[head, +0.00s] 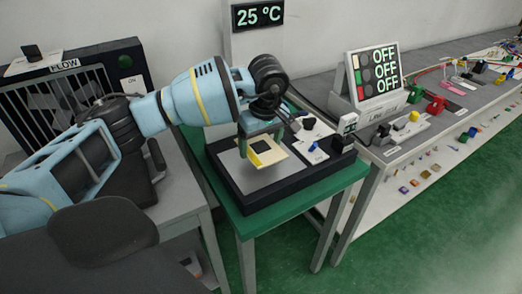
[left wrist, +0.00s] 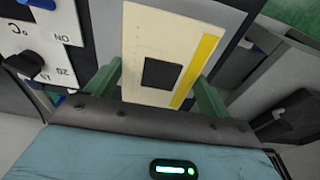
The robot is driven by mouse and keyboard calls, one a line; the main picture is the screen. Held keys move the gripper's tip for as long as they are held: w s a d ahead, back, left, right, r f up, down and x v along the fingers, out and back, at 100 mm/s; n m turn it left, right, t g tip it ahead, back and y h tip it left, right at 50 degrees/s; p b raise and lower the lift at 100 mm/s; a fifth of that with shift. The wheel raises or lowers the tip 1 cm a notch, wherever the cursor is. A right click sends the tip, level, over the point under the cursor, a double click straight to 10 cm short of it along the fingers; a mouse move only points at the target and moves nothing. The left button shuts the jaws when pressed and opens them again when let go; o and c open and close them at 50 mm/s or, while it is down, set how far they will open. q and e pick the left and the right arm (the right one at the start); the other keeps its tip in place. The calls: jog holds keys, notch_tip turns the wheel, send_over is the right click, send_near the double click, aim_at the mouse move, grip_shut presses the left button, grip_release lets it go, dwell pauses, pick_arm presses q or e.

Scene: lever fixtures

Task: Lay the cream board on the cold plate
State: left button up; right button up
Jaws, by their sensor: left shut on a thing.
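The cream board (head: 271,158) has a yellow stripe along one edge and a black square in its middle. My left gripper (head: 262,138) is shut on it with green fingers. In the left wrist view the board (left wrist: 138,42) lies between the two fingers of the gripper (left wrist: 157,88). The cold plate (head: 236,174) is a light grey square in a dark base on the green table. The board is over its far right part; whether it touches the plate I cannot tell. The gripper hides part of the plate. My right gripper is not in view.
A control panel with a knob and blue parts (head: 314,150) is right of the plate. A display reading 25 °C (head: 258,14) stands behind. A sign reading OFF (head: 379,75) stands on the grey bench at right. The plate's near left part is bare.

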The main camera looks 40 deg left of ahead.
aim_at(262, 145)
pick_arm(q)
jog(key=shift+w+a, duration=0.3)
jog(key=shift+w, duration=0.15)
jog(key=shift+f, duration=1.75)
jog(key=shift+s+f, duration=0.1)
jog(key=shift+f, duration=0.15)
jog(key=o, duration=0.9)
jog(key=shift+o, duration=0.2)
jog(key=shift+r, duration=0.2)
jog(key=r, duration=0.4)
jog(key=d+r, duration=0.1)
jog(key=r, duration=0.7)
jog(key=shift+s+d, duration=0.35)
jog(key=shift+d, duration=0.05)
